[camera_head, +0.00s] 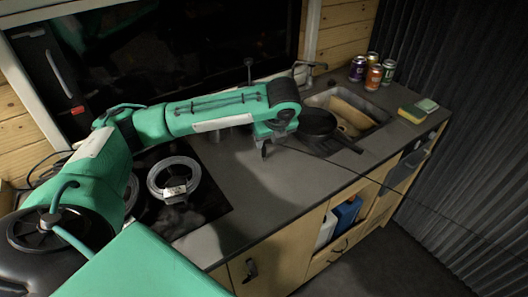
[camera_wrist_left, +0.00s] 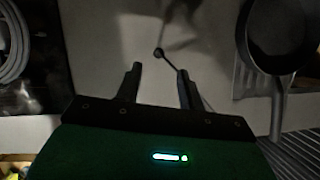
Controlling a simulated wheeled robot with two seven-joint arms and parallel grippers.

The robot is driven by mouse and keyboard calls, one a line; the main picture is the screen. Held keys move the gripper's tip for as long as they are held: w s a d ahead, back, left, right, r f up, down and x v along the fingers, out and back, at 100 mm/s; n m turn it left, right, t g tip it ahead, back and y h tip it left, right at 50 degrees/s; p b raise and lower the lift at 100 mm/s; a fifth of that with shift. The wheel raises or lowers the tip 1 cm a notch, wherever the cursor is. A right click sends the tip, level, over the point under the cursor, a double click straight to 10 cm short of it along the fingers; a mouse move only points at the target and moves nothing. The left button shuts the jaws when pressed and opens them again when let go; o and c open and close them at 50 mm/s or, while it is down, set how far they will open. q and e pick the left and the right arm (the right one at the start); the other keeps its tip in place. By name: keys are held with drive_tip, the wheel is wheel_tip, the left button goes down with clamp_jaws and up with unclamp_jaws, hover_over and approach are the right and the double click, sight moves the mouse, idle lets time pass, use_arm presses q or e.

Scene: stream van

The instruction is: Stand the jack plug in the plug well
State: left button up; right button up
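My left gripper (camera_head: 264,152) points down over the grey counter between the hob and the sink. In the left wrist view its two fingers (camera_wrist_left: 159,69) stand apart with a gap between them. A small dark round end with a thin dark stem (camera_wrist_left: 158,52) shows just beyond the fingertips, and the stem runs toward the right finger. It may be the jack plug and its lead, but it is too small to be sure. I see no gripping contact. I cannot make out the plug well. My right gripper is not in view.
A dark frying pan (camera_head: 318,122) sits right of my left gripper, by the sink (camera_head: 375,106). A coiled cable (camera_head: 173,178) lies on the hob. Several cans (camera_head: 374,77) and a sponge (camera_head: 411,114) stand farther right. The counter front (camera_head: 255,195) is clear.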

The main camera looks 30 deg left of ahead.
sight(264, 147)
use_arm(q)
drive_tip(key=x, duration=0.2)
drive_tip(key=a+p+x, duration=0.1)
drive_tip(key=x, duration=0.1)
drive_tip(key=shift+a+f, duration=0.1)
drive_tip(key=shift+w+f, duration=0.2)
drive_tip(key=shift+f, duration=0.05)
clamp_jaws()
